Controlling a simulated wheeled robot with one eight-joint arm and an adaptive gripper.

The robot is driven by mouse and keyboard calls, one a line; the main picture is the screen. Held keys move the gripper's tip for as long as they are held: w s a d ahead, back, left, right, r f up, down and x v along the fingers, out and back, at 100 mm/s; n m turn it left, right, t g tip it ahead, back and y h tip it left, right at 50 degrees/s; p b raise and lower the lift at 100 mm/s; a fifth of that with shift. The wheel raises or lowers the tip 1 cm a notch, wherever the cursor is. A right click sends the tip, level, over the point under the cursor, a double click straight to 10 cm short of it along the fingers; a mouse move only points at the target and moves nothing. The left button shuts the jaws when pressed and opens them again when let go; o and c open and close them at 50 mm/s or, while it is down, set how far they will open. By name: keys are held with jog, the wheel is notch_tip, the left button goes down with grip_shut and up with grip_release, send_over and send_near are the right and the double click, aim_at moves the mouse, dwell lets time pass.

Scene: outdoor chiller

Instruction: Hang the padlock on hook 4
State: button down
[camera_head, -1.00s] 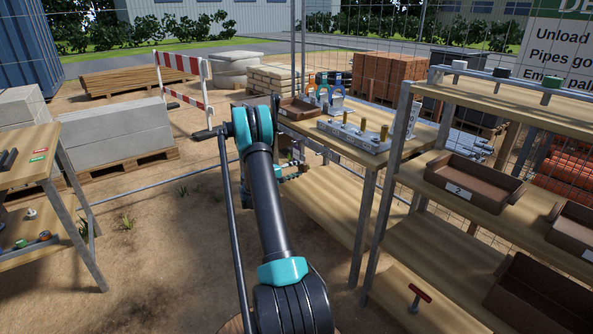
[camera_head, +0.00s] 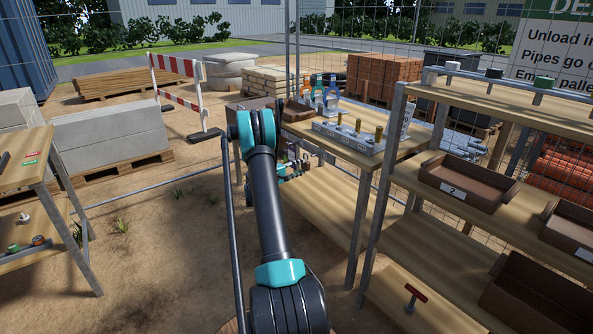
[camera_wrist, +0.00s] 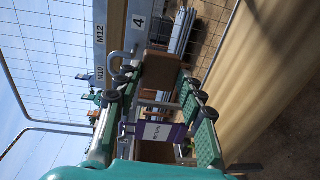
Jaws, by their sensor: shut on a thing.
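In the head view, my gripper (camera_head: 291,170) is small and partly behind my arm, near the workbench's front edge.
A purple item with a white tag (camera_wrist: 157,131) shows between my fingers in the wrist view. The workbench (camera_head: 405,146) carries bottles (camera_head: 331,96) and a grey block with brass posts (camera_head: 345,138). A shelf rack (camera_head: 440,190) with brown bins (camera_head: 467,181) stands close on the right.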

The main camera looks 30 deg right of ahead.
aim_at(309, 166)
jog(key=shift+d, duration=0.5)
dwell(0.7)
jog(key=shift+w+d+r, duration=0.1)
jog(key=shift+d, duration=0.95)
jog(key=shift+w+d, duration=0.1)
jog(key=shift+d, duration=0.9)
jog(key=shift+d, duration=0.2)
jog(key=shift+s+d+f, duration=0.15)
jog(key=shift+d+f, duration=0.1)
jog(key=shift+f, duration=0.3)
jog(key=c, duration=0.9)
grip_release()
jog(key=shift+a, duration=0.2)
jog(key=shift+o, duration=0.7)
